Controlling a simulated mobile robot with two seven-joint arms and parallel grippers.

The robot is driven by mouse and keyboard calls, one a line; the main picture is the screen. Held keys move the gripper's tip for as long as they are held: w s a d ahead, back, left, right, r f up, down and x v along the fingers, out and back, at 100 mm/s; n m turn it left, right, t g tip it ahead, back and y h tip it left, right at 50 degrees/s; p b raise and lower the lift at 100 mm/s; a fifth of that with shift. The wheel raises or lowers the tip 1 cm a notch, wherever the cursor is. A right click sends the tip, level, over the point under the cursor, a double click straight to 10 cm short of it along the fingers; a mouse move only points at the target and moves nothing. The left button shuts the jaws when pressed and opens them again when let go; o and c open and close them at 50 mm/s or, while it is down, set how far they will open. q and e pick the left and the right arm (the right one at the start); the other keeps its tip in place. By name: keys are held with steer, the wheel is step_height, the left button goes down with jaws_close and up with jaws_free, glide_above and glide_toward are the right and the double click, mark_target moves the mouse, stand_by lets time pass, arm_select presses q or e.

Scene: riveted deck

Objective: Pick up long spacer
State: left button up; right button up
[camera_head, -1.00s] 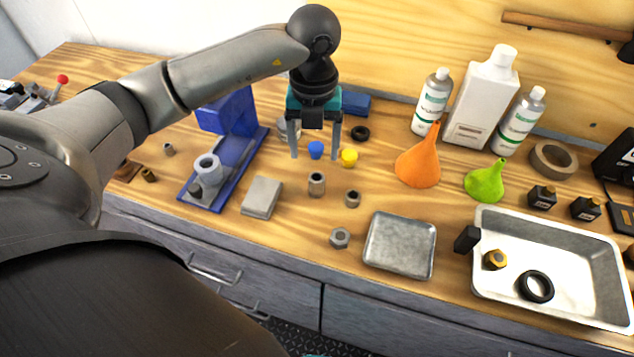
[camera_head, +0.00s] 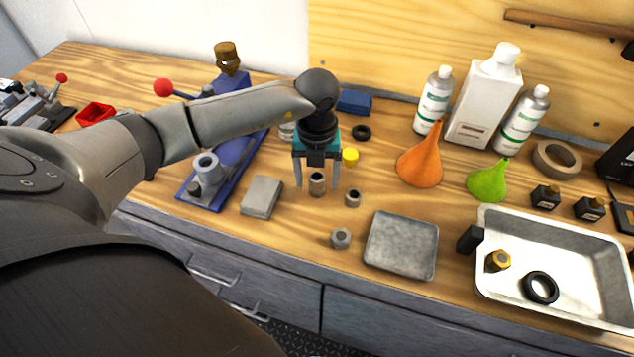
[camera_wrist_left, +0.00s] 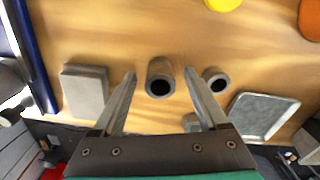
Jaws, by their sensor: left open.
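The long spacer (camera_head: 317,184) is a grey metal tube standing upright on the wooden bench. It also shows in the left wrist view (camera_wrist_left: 159,78), its dark bore facing the camera. My left gripper (camera_head: 318,186) is open and points down, with one finger on each side of the spacer in the head view. In the left wrist view the fingers (camera_wrist_left: 160,74) are spread, with a gap on both sides of the spacer, and I see no contact. A shorter grey spacer (camera_head: 352,198) stands to the right. My right gripper is not in view.
A hex nut (camera_head: 341,238) and a shallow metal tray (camera_head: 401,246) lie in front to the right. A grey block (camera_head: 262,197) and a blue-based press (camera_head: 215,180) are to the left. A yellow cap (camera_head: 350,156) and an orange funnel (camera_head: 420,165) stand behind.

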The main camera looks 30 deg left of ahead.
arm_select(q)
steer(key=shift+c, duration=0.4)
jaws_close()
